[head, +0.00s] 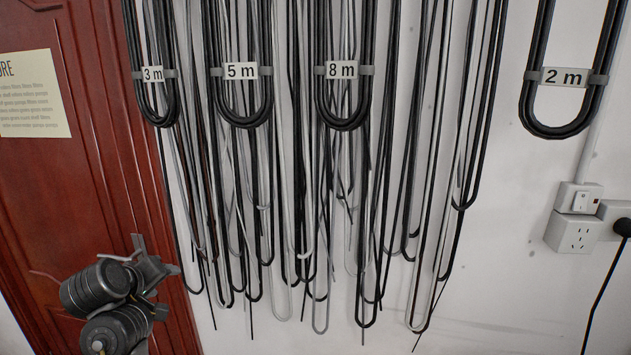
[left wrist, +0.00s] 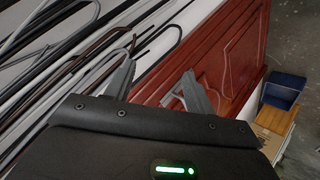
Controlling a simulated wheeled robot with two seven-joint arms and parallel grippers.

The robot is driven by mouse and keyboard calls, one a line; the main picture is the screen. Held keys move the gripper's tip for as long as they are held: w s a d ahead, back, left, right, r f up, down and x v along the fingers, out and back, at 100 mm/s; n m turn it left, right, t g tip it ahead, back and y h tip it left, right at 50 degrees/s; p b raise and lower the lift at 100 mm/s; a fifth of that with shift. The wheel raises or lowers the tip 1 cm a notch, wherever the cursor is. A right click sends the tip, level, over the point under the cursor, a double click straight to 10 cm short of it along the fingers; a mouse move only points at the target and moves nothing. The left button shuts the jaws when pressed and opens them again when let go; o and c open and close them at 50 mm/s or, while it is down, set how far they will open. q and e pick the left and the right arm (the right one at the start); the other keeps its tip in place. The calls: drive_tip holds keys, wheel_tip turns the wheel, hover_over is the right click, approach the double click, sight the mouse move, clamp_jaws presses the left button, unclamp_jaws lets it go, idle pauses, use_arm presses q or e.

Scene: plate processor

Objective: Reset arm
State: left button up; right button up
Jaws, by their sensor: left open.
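My left gripper (head: 152,258) is at the lower left of the head view, in front of the red door and left of the hanging cables. In the left wrist view, its two grey fingers (left wrist: 160,78) stand apart with nothing between them. The red door's panel (left wrist: 230,50) shows behind and beyond the fingers there. My right gripper is in neither view.
Black and grey cables (head: 330,200) hang on the white wall, with bundles labelled 3 m, 5 m, 8 m and 2 m (head: 564,77). A socket (head: 573,233) is at right. A blue bin (left wrist: 284,88) sits beyond the door. The lower right wall is mostly clear.

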use_arm(q)
drive_tip(key=s+d+f+m+g, duration=0.2)
drive_tip(key=s+d+f+m, duration=0.15)
drive_tip(key=s+f, duration=0.8)
drive_tip(key=s+d+f+m+g, duration=0.2)
drive_tip(key=s+f+m+g, duration=0.15)
drive_tip(key=s+f, duration=0.75)
drive_tip(key=s+d+f+m+g, duration=0.1)
drive_tip(key=s+d+f+m, duration=0.15)
drive_tip(key=s, duration=0.45)
drive_tip(key=s+d+f+m+g, duration=0.1)
drive_tip(key=s+d+f+m, duration=0.1)
drive_tip(key=s+f, duration=0.55)
drive_tip(key=f, duration=1)
drive_tip(key=s+f, duration=0.2)
drive_tip(key=f, duration=1.1)
drive_tip(key=s+a+f+g, duration=0.2)
drive_tip(key=s+a+f, duration=0.1)
drive_tip(key=s+f, duration=1.1)
drive_tip(key=shift+s+f, duration=0.25)
drive_tip(key=shift+s, duration=0.55)
